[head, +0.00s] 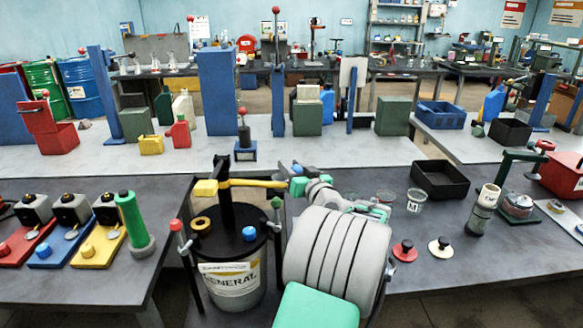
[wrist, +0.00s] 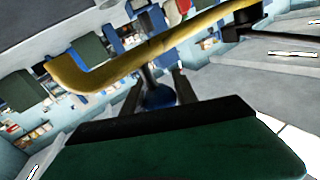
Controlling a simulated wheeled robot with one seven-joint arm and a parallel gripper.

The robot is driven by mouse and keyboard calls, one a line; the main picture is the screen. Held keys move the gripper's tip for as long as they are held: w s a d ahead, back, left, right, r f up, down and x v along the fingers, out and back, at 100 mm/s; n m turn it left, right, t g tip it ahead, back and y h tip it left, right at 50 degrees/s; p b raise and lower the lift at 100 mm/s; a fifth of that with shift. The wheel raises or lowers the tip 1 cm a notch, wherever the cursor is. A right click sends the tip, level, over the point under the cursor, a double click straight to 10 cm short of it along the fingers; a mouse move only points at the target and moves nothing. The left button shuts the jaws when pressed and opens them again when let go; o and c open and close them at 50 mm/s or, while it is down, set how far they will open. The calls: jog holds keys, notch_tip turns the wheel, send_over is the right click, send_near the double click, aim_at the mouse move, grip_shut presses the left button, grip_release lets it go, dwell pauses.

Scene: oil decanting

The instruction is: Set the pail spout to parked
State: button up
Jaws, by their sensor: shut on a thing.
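The pail (head: 235,288), labelled GENERAL, stands at the front with a black lid and a black post. My gripper (head: 298,178) is at the spout's right end, beside a blue knob (head: 297,187). In the wrist view my gripper (wrist: 158,92) is shut on the blue knob (wrist: 157,92), its dark fingers on either side. The yellow spout (wrist: 150,55) crosses that view, its bent end at left. My arm hides part of the grip.
Red-topped (head: 177,226) and green-topped (head: 276,204) rods stand beside the pail. A green cylinder (head: 133,220) stands on the left table. A black tray (head: 440,180), a clear cup (head: 415,200) and two knobbed discs lie on the right table. The floor gap between tables is narrow.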

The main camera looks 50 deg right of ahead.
grip_shut()
dwell(0.6)
